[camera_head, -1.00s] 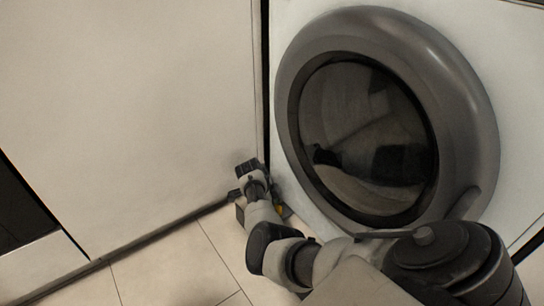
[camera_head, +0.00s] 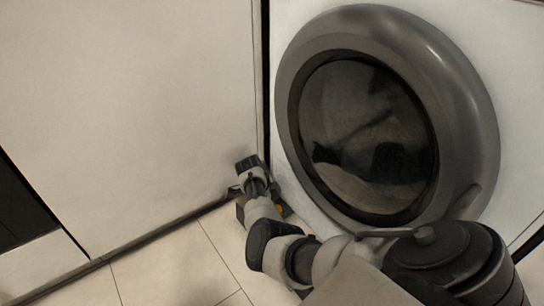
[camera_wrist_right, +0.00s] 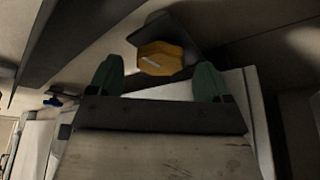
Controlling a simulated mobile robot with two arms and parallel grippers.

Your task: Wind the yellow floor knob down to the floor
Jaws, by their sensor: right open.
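The yellow floor knob (camera_wrist_right: 162,58) shows in the right wrist view as a faceted yellow piece with a pale slot-like mark, below a dark bracket-like part. In the head view only a small patch of the yellow knob (camera_head: 279,209) shows, low by the washer's left edge, beside my right arm. My right gripper (camera_wrist_right: 158,77) is open. Its two green fingertips stand on either side of the knob in the picture, with visible gaps. Contact with the knob is not seen. The knob's underside and its distance to the floor are hidden. My left gripper is not in view.
A white washing machine with a round grey door (camera_head: 487,120) stands at the right. A pale cabinet panel (camera_head: 130,110) stands at the left, with a narrow dark gap between them. Tiled floor (camera_head: 180,265) lies open in front of the cabinet.

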